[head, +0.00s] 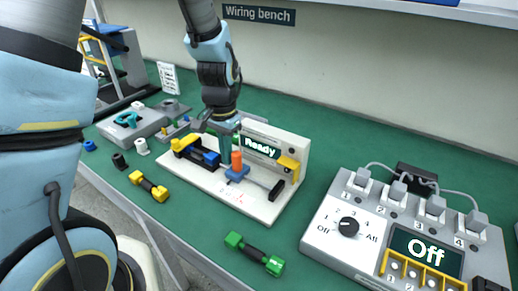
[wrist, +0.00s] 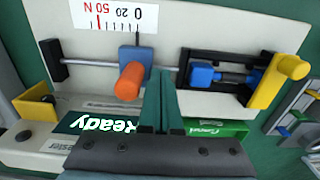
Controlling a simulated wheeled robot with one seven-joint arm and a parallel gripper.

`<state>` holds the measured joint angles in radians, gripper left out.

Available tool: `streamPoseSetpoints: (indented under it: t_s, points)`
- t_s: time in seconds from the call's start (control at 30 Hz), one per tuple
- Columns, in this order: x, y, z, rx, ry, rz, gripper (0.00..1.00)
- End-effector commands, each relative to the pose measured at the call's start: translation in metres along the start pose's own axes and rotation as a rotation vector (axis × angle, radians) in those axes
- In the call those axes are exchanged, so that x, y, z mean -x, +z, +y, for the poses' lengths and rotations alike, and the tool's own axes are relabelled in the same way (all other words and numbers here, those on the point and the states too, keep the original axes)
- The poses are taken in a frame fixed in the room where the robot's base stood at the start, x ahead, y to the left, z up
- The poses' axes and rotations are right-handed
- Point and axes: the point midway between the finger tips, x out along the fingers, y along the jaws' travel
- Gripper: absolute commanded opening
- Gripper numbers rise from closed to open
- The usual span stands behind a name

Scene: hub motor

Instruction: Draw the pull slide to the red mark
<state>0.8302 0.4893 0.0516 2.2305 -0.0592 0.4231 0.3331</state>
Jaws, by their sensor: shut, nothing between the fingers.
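The pull slide is a blue block (head: 236,175) with an upright orange handle (head: 236,160), on a thin rod of the white tester. In the wrist view the orange handle (wrist: 130,82) stands in front of the blue block (wrist: 136,56). The block's pointer is by the 0 of the force scale (wrist: 115,17). A red mark (wrist: 99,32) is on the scale left of the pointer in that view. My gripper (wrist: 160,76) is shut and empty, beside the handle on its right, with a small gap seeming to show. In the head view my gripper (head: 226,142) is just behind the handle.
The tester display (head: 262,147) reads Ready. A black end block (wrist: 50,62) stands at the rod's end; a yellow-and-black holder (wrist: 225,78) is on the other side. A green dumbbell-shaped part (head: 254,253) and a yellow one (head: 149,186) lie nearby. A grey switch box (head: 345,260) reads Off.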

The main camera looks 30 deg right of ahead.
Motion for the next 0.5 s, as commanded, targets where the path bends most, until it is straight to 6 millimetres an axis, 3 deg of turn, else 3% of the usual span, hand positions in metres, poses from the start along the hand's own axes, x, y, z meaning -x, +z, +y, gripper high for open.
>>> streamPoseSetpoints:
  t_s: [0.5]
  points:
    - [0.0003, -0.0002, 0.0107, -0.002, 0.0, 0.0, 0.0]
